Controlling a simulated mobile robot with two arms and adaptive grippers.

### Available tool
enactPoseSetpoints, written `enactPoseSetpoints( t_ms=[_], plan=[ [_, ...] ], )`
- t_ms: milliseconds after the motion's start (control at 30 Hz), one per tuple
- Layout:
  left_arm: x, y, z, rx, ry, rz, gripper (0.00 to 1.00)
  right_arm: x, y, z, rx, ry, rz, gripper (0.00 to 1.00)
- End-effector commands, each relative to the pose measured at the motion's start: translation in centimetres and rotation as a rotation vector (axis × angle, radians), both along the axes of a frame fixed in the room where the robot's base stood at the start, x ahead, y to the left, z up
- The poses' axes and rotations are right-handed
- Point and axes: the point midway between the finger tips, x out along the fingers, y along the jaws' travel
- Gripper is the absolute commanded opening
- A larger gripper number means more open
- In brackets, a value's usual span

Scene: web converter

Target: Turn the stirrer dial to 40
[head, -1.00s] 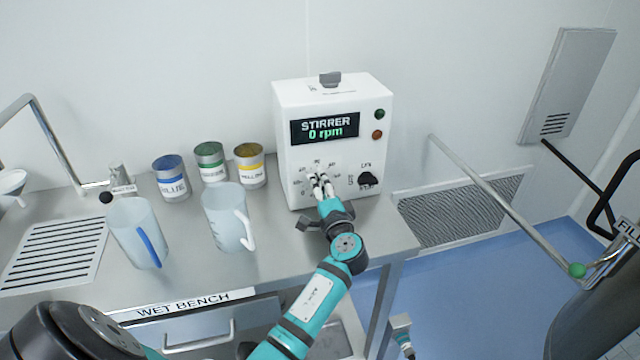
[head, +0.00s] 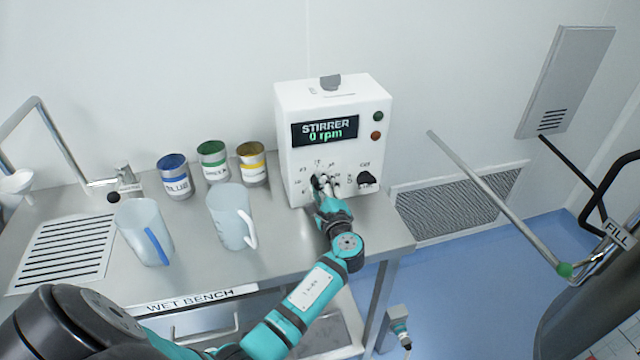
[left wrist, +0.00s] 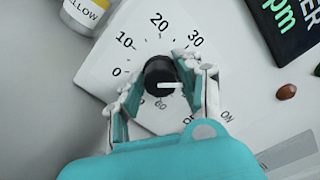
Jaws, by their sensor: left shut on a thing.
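The white stirrer box (head: 300,165) stands at the back right of the bench, its display (head: 325,130) reading 0 rpm. My left gripper (head: 325,184) is at the dial on its front. In the left wrist view, the left gripper (left wrist: 162,84) is shut on the round black dial (left wrist: 158,72), one finger on each side. The dial's white pointer line points right in that view, past the 30 mark (left wrist: 194,38) and towards the right finger. The finger covers the scale there, so I cannot read the mark. My right gripper is not in view.
A second black knob (head: 367,179) sits right of the dial, with green and red-brown buttons above. Blue, green and yellow cans (head: 252,165) and two pale jugs (head: 233,215) stand left of the box. A metal rail (head: 490,195) is at right.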

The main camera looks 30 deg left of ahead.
Motion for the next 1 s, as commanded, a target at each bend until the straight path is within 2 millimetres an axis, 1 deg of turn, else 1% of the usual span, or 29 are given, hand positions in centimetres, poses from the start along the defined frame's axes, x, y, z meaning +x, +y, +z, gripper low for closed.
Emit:
enactPoseSetpoints(
  t_ms=[33, 500, 533, 700, 900, 1000],
  plan=[
    [0.1, 0.0, 0.27, 0.008, 0.002, -0.002, 0.03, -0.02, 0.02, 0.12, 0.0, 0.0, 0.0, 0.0],
    [0.09, -0.01, 0.18, 0.015, 0.012, -0.002, 0.03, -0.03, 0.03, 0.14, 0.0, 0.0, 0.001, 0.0],
    [0.09, -0.01, 0.18, 0.015, 0.012, -0.002, 0.37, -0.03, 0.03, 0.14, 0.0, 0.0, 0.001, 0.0],
    [0.06, -0.01, 0.12, 0.014, 0.013, -0.001, 0.58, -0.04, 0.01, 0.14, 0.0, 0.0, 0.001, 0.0],
    [0.02, -0.01, 0.04, 0.013, 0.014, 0.0, 0.58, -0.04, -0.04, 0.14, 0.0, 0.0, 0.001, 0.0],
    [-0.1, -0.16, -0.01, 0.012, 0.014, 0.0, 0.58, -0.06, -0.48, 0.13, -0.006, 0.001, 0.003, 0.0]
  ],
)
